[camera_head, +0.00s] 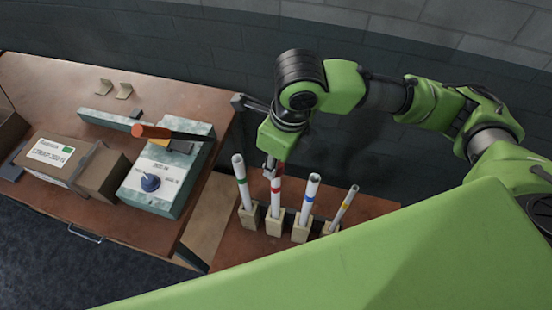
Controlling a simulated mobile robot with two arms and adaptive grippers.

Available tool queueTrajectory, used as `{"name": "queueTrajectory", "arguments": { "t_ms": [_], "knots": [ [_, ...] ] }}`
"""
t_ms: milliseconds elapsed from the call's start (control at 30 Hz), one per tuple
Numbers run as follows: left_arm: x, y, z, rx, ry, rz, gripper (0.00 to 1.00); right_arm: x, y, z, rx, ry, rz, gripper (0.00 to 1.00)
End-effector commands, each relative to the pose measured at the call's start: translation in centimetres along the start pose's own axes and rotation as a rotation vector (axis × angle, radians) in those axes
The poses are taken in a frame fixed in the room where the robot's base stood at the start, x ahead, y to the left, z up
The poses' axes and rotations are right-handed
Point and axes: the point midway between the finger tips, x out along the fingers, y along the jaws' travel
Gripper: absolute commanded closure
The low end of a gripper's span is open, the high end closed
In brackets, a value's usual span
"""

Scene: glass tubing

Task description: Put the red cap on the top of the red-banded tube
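The red-banded tube (275,198) stands nearly upright in a small wooden block, second from the left in a row of white tubes. My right gripper (270,168) points down right over the top of this tube. A small red piece, which looks like the red cap (279,168), shows at its fingertips. The fingers seem shut on it, at or just above the tube's top. The fingers partly hide the cap and the tube's mouth, so I cannot tell whether the two touch. My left gripper is not in view.
A green-banded tube (242,184) stands to the left; blue-banded (309,196) and thinner yellow-banded (344,206) tubes stand to the right.

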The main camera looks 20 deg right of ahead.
Motion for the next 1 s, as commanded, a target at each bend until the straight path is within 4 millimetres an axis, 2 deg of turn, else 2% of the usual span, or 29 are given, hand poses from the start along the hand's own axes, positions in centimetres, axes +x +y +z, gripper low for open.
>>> {"name": "queueTrajectory", "arguments": {
  "t_ms": [533,1000],
  "knots": [
    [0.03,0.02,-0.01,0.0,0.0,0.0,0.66,0.1,0.0,-0.01,0.0,0.0,0.0,0.84],
    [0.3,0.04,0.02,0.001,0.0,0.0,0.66,0.99,-0.03,-0.12,0.001,-0.001,-0.001,0.84]
  ]
}}
